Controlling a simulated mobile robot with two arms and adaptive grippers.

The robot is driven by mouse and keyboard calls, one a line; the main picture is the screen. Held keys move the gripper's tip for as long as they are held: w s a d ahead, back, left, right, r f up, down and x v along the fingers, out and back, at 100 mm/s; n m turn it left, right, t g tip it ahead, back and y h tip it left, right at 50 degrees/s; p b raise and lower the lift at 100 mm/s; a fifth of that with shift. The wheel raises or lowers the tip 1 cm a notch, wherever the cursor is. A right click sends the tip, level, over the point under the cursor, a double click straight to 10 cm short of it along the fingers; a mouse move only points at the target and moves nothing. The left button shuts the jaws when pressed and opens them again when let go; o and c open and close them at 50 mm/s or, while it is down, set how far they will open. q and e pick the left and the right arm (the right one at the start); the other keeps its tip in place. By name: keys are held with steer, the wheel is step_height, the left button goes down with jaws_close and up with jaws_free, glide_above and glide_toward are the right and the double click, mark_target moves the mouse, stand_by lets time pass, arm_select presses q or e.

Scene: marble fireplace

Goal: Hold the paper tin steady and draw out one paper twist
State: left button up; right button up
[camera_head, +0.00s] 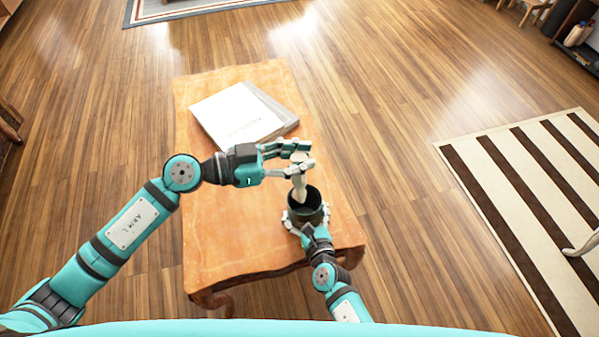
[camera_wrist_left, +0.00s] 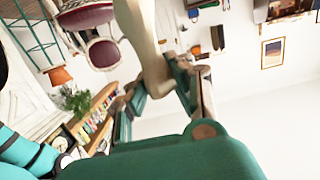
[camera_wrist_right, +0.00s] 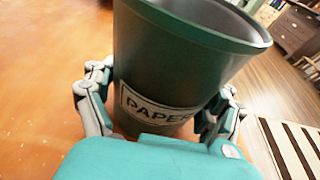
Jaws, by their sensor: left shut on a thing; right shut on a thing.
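The dark green paper tin (camera_head: 318,213) stands near the right edge of the wooden table. My right gripper (camera_head: 306,219) is shut around it from the near side. In the right wrist view the tin (camera_wrist_right: 185,65), with a label reading "PAPER", sits between the fingers on both sides. My left gripper (camera_head: 297,158) is above the tin, shut on a pale paper twist (camera_head: 299,184). The twist hangs down over the tin's mouth; I cannot tell how much of it is inside. In the left wrist view the twist (camera_wrist_left: 142,38) is pinched between the fingertips.
A white book or stack of papers (camera_head: 236,113) lies on the far part of the table (camera_head: 225,225), left of the tin. The table's near left part is clear. A striped rug (camera_head: 520,170) lies on the floor to the right.

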stand_by(0.3)
steer(key=o, duration=1)
steer(key=shift+o, duration=0.2)
steer(key=v, duration=1.2)
steer(key=shift+f, duration=0.1)
